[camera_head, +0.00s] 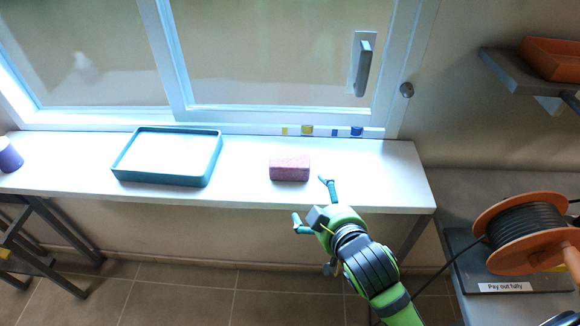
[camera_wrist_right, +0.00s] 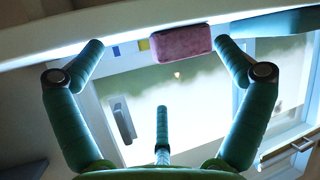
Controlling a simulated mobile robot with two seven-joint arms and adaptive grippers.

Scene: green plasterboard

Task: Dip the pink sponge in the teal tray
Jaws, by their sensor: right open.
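The pink sponge (camera_head: 290,169) lies on the white sill shelf, right of the teal tray. It also shows in the right wrist view (camera_wrist_right: 181,44), beyond the fingers and between their tips. The teal tray (camera_head: 163,182) sits on the shelf at the left, with a pale inside. In the right wrist view a teal strip at the upper right (camera_wrist_right: 275,22) looks like the tray's edge. My right gripper (camera_head: 310,203) is open and empty, just in front of the shelf edge and apart from the sponge. My left gripper is not in view.
A window with a handle (camera_head: 363,65) stands behind the shelf. Small yellow and blue pieces (camera_head: 307,130) line its frame. An orange cable reel (camera_head: 528,232) stands at the right. The shelf between tray and sponge is clear.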

